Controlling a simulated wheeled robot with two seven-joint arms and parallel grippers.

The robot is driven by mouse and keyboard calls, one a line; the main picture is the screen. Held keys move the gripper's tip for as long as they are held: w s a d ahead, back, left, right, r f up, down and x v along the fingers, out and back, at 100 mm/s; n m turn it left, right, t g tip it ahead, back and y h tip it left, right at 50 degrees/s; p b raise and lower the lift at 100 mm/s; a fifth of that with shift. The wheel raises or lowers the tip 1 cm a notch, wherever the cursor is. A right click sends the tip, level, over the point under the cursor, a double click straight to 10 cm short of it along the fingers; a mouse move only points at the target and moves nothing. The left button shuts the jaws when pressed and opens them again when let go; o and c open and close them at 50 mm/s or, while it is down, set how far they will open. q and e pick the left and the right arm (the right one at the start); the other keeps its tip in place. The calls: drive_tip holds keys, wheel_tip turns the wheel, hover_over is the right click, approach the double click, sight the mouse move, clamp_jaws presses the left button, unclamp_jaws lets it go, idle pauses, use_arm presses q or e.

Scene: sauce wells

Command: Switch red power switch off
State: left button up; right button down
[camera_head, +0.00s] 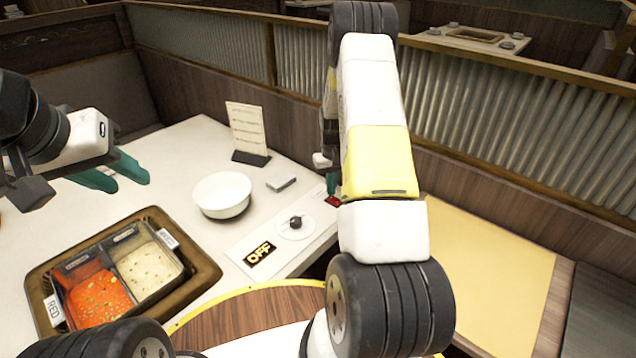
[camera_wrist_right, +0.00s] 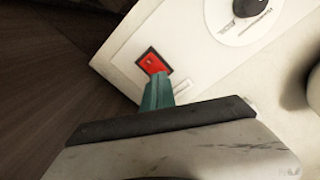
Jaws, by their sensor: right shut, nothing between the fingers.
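The red power switch (camera_wrist_right: 153,63) is a small red rocker in a dark frame on the white panel, near the panel's edge in the right wrist view. In the head view a bit of the red switch (camera_head: 333,201) shows beside my right arm. My right gripper (camera_wrist_right: 158,92) is shut and empty, its teal fingertips at the near edge of the switch; I cannot tell whether they touch it. In the head view its fingers (camera_head: 332,183) are partly hidden by my arm. My left gripper (camera_head: 130,172) is open and empty above the table's left side.
A black knob (camera_head: 295,222) on a white dial and an OFF display (camera_head: 260,254) are beside the switch. A white bowl (camera_head: 222,195), a menu stand (camera_head: 247,134) and a small grey box (camera_head: 281,182) stand behind. A brown tray (camera_head: 205,270) holds two sauce wells.

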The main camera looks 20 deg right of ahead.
drive_tip(key=shift+f, duration=0.95)
idle(0.6)
drive_tip(key=shift+r, duration=3.55)
drive_tip(key=s+a+r+t+y, duration=0.1)
drive_tip(key=s+a+r, duration=0.3)
drive_tip(key=r, duration=0.7)
drive_tip(key=s+a+r+t, duration=0.2)
drive_tip(key=s+a+r, duration=0.2)
drive_tip(key=r, duration=0.7)
drive_tip(key=s+a+r+t, duration=0.1)
drive_tip(key=s+a+r, duration=0.1)
drive_tip(key=s, duration=0.5)
drive_tip(key=s+a+r+t, duration=0.1)
drive_tip(key=s+a+r, duration=0.2)
drive_tip(key=s, duration=0.4)
drive_tip(key=s+a+r+t+y, duration=0.1)
drive_tip(key=s+a+r, duration=0.1)
drive_tip(key=s+r, duration=0.2)
drive_tip(key=s, duration=0.3)
drive_tip(key=shift+s+a+n, duration=0.15)
drive_tip(key=shift+a+n, duration=0.15)
drive_tip(key=shift+a, duration=0.1)
